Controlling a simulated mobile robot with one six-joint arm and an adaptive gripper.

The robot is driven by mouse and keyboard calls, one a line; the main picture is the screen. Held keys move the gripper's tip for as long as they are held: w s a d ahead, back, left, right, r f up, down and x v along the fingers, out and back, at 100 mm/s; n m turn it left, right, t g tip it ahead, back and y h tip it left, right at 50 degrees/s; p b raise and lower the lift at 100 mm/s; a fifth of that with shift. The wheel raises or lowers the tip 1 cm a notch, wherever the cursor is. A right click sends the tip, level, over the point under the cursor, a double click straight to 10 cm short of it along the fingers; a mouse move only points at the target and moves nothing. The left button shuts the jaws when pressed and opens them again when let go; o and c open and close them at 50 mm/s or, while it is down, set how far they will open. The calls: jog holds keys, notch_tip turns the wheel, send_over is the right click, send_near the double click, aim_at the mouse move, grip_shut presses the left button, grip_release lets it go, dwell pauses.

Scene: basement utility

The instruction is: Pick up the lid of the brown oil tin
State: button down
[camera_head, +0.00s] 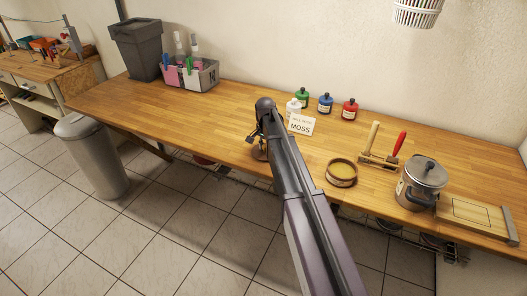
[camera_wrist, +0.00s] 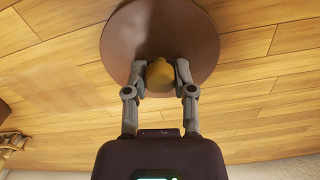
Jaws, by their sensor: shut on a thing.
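The brown oil tin (camera_head: 342,174) stands open on the wooden table, with yellow content showing inside it. Its round brown lid (camera_head: 259,154) is apart from it, to the left near the table's front edge. In the wrist view the lid (camera_wrist: 160,30) fills the top middle, with a yellowish knob (camera_wrist: 159,76) at its centre. My gripper (camera_wrist: 160,78) is shut on this knob, one finger on each side. In the head view my gripper (camera_head: 258,140) is partly hidden by my arm. The gap between lid and table is hard to judge.
A card reading MOSS (camera_head: 301,125) and green, blue (camera_head: 325,103) and red bottles stand behind my arm. A wooden rack (camera_head: 380,158) with tools, a steel pot (camera_head: 420,183) and a board (camera_head: 474,216) are at right. The table's left middle is clear.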

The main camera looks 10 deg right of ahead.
aim_at(265, 145)
jog(key=shift+r, duration=0.1)
notch_tip(265, 145, up, 3)
jog(key=p, duration=0.3)
jog(key=shift+r+p, duration=0.15)
jog(key=shift+p, duration=0.15)
jog(key=s+a+r+p, duration=0.1)
jog(key=s, duration=1.5)
jog(key=shift+r, duration=0.2)
jog(key=shift+d, duration=0.1)
